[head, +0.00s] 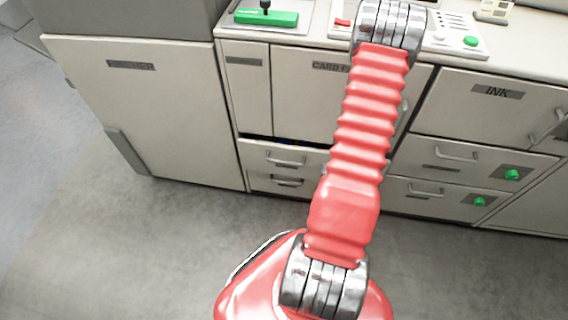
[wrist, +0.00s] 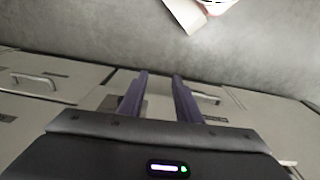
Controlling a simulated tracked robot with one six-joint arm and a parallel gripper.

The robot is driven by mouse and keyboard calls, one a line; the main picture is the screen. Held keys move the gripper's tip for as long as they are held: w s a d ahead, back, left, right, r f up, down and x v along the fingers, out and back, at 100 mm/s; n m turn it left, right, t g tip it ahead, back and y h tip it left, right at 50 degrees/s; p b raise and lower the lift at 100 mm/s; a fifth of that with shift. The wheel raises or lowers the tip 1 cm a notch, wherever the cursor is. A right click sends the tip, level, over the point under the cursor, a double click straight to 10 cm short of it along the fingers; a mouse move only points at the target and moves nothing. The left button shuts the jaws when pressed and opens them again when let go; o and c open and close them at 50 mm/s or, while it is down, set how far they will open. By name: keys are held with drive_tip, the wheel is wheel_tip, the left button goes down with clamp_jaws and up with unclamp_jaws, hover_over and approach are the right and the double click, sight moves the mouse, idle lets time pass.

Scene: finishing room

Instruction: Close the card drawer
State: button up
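The cabinet front lettered "CARD F…" (head: 300,85) is left of centre in the head view; my arm covers the end of its lettering. Below it is a drawer (head: 262,157) with a bar handle. A dark gap runs along its top edge, with small coloured specks in it, so it looks slightly open. My arm hides its right part. In the wrist view my gripper (wrist: 159,74) has its two purple fingers apart, with nothing held between them. They are over pale cabinet fronts, and a bar handle (wrist: 207,97) shows just right of the right finger. The head view does not show the fingers.
Right of my arm are an INK front (head: 495,108) and drawers with green knobs (head: 512,174). The counter above carries a green-handled device (head: 266,18) and a button panel (head: 460,35). Grey floor before the cabinets is clear.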

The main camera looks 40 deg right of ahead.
wheel_tip(320, 180, down, 11)
drive_tip(key=s+a+m+t, duration=0.1)
drive_tip(key=a+m+t, duration=0.1)
drive_tip(key=t, duration=0.1)
drive_tip(key=m+t+h, duration=0.1)
drive_tip(key=m+t, duration=0.8)
drive_tip(key=t, duration=0.4)
approach(285, 162)
drive_tip(key=s, duration=0.3)
drive_tip(key=shift+s+a+f, duration=0.1)
drive_tip(key=shift+s+a, duration=0.15)
drive_tip(key=shift+w, duration=0.1)
drive_tip(key=shift+w+d+f, duration=0.25)
drive_tip(key=shift+w+f, duration=0.1)
drive_tip(key=shift+w, duration=1.9)
drive_tip(key=shift+w+d+f, duration=0.25)
drive_tip(key=shift+w+f, duration=0.1)
drive_tip(key=shift+w, duration=1.9)
drive_tip(key=shift+w+d+f, duration=0.3)
drive_tip(key=shift+w+f, duration=0.05)
drive_tip(key=shift+w, duration=1.85)
